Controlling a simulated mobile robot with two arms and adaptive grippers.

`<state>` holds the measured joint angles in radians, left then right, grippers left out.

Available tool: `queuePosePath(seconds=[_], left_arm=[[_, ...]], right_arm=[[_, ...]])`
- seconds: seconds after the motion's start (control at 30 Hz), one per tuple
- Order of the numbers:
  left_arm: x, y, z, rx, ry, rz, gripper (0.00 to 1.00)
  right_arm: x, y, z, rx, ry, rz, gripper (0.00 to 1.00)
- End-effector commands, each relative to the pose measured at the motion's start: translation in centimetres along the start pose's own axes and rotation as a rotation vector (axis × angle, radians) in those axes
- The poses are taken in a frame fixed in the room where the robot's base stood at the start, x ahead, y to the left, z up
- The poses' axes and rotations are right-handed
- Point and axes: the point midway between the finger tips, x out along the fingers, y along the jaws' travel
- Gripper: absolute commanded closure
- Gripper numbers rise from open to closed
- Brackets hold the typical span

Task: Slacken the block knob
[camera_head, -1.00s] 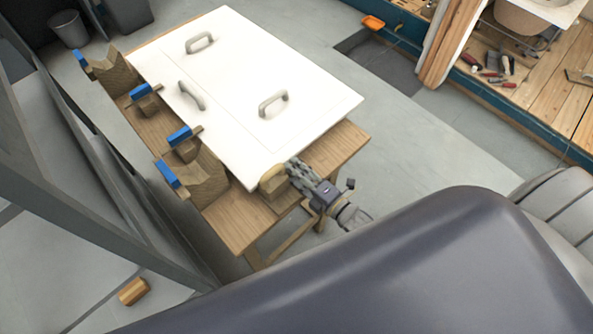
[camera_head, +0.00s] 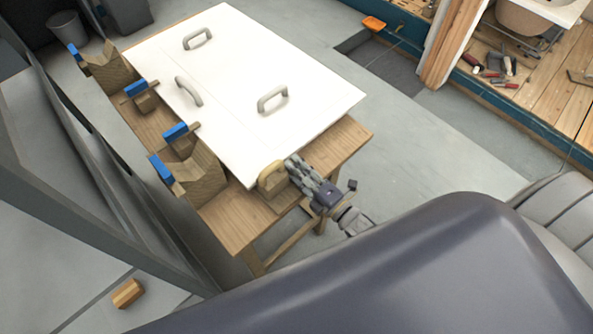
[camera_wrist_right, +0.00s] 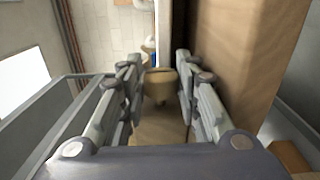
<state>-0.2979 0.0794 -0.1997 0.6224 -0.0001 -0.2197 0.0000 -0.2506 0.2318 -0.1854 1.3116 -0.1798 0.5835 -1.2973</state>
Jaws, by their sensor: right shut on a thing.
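The block knob (camera_head: 271,178) is a pale tan wooden piece at the near corner of the wooden table. It also shows in the right wrist view as a rounded tan knob (camera_wrist_right: 161,86) between the fingertips. My right gripper (camera_head: 292,170) reaches it from the lower right and is shut on it. In the right wrist view the two fingers of the right gripper (camera_wrist_right: 158,76) stand on either side of the knob. The fingers hide part of the knob in the head view. My left gripper is not in view.
A white panel (camera_head: 235,85) with grey handles lies on the wooden table (camera_head: 237,218). Wooden blocks with blue parts (camera_head: 177,132) line its left edge. A wood offcut (camera_head: 128,293) lies on the floor. Floor right of the table is clear.

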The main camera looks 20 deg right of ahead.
Motion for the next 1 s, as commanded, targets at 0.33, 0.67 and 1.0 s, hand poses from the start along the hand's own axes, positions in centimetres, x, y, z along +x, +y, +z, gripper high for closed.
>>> queuePosePath(seconds=[0.33,0.67,1.0], left_arm=[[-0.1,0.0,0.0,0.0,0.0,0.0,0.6],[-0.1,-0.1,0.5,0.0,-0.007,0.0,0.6],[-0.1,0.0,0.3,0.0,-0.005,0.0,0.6]], right_arm=[[-0.1,-0.2,0.0,-0.001,0.0,-0.006,0.62],[-1.4,-0.3,0.0,0.0,0.0,-0.009,0.62],[-8.2,-0.2,-0.1,0.0,0.0,-0.009,0.62]])
